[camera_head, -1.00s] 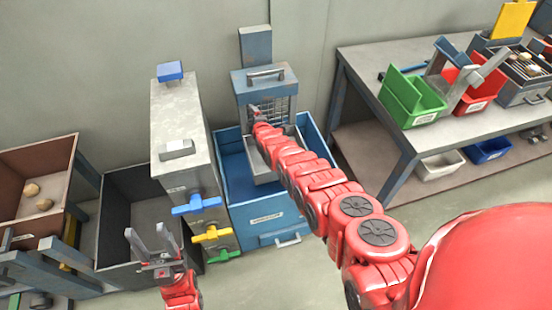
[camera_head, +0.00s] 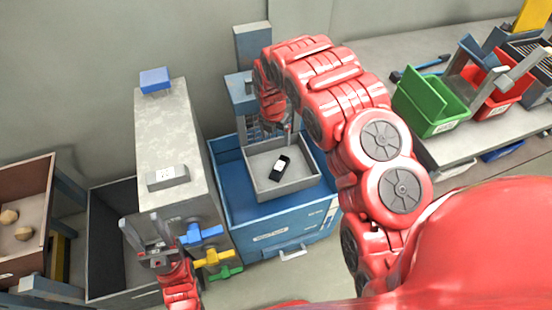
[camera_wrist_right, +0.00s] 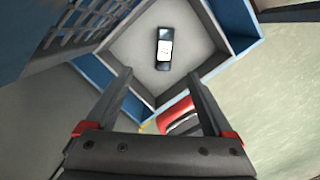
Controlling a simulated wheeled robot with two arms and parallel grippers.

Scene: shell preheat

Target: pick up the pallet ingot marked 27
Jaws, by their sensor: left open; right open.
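A dark ingot with a white label (camera_head: 280,168) lies in a shallow grey tray (camera_head: 312,181) set in the blue bin. The label's mark is too small to read. The ingot also shows in the right wrist view (camera_wrist_right: 164,48), ahead of my right fingers and nearly between their lines. My right gripper (camera_wrist_right: 160,78) is open and empty, above the tray and apart from the ingot. In the head view it points down behind the ingot, partly hidden by its own arm. My left gripper (camera_head: 141,220) is open and empty, beside the grey cabinet, far from the ingot.
The blue bin (camera_head: 243,210) has raised walls around the tray. A wire grid (camera_wrist_right: 85,25) stands close by. Left are a grey cabinet (camera_head: 172,125) with coloured valve handles and a brown bin (camera_head: 30,180). Right is a bench with green (camera_head: 428,108) and red bins.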

